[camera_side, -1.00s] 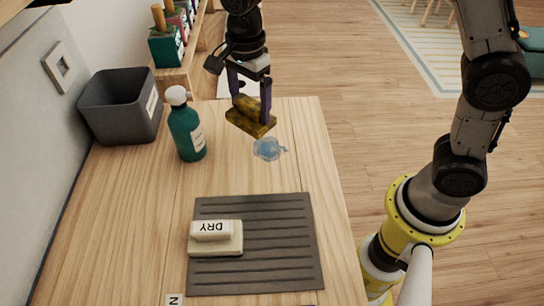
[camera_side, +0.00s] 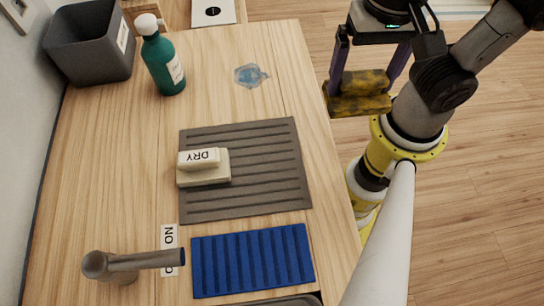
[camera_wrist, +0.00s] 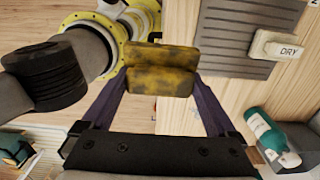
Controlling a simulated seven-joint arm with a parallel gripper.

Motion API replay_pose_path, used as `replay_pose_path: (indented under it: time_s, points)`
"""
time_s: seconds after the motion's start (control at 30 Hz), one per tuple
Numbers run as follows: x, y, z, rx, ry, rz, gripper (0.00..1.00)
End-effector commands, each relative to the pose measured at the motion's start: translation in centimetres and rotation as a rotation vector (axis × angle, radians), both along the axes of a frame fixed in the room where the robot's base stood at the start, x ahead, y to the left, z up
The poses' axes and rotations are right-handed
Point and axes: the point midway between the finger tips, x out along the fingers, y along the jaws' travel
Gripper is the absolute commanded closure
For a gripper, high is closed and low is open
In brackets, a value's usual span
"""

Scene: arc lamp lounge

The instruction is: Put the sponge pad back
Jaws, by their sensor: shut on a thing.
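My gripper (camera_side: 371,80) is shut on a yellow-brown, dark-blotched sponge pad (camera_side: 358,94). It holds the pad in the air past the right edge of the wooden counter, close to my own base. In the wrist view the sponge pad (camera_wrist: 160,72) sits between the two purple fingers. A grey ribbed mat (camera_side: 270,170) lies on the counter and bears a cream block marked DRY (camera_side: 203,172) on its left part. A blue ribbed mat (camera_side: 252,262) lies nearer, with nothing on its visible surface.
A blue puddle-like patch (camera_side: 250,75) lies on the counter. A metal faucet (camera_side: 135,262) and a partly hidden label (camera_side: 169,240) are at the near left.

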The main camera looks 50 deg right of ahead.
Motion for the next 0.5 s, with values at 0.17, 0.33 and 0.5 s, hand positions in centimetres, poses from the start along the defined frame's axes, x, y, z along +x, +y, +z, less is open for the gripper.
replay_pose_path:
  time_s: [0.17, 0.33, 0.5]
  points:
    - [0.4, 1.3, -0.3, -0.003, 0.002, 0.025, 0.59]
    - [2.5, 4.2, -2.0, -0.006, 0.004, 0.023, 0.59]
    - [4.8, 7.2, -3.7, -0.004, 0.003, 0.022, 0.59]
